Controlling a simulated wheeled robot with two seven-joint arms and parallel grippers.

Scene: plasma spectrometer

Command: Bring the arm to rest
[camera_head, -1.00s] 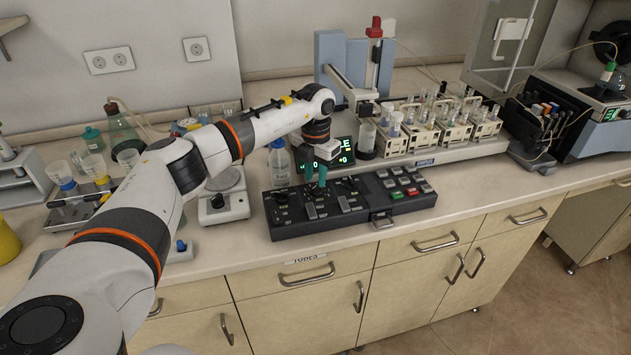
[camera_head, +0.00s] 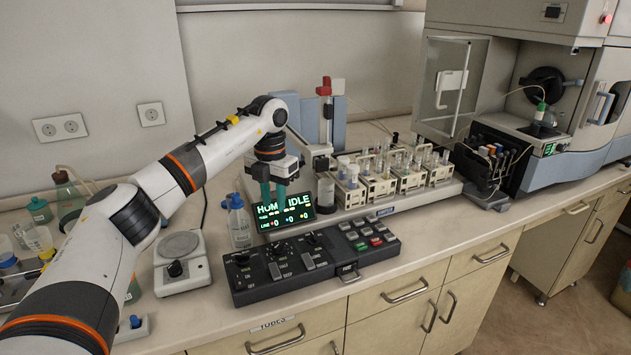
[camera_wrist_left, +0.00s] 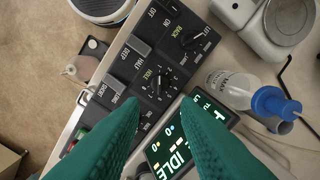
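My left arm (camera_head: 200,150) comes in from the left and bends down at the wrist. Its gripper (camera_head: 273,202) hangs in front of the small display (camera_head: 286,212), over the back of the black control panel (camera_head: 315,262). In the left wrist view, its two teal fingers (camera_wrist_left: 158,107) are spread apart with nothing between them. They appear above the panel's knobs (camera_wrist_left: 157,82) and partly cover the display (camera_wrist_left: 165,150). The display reads "IDLE". My right gripper is not in view.
A wash bottle (camera_head: 239,220) stands close left of the gripper. Bare counter (camera_head: 475,225) lies right of the panel.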

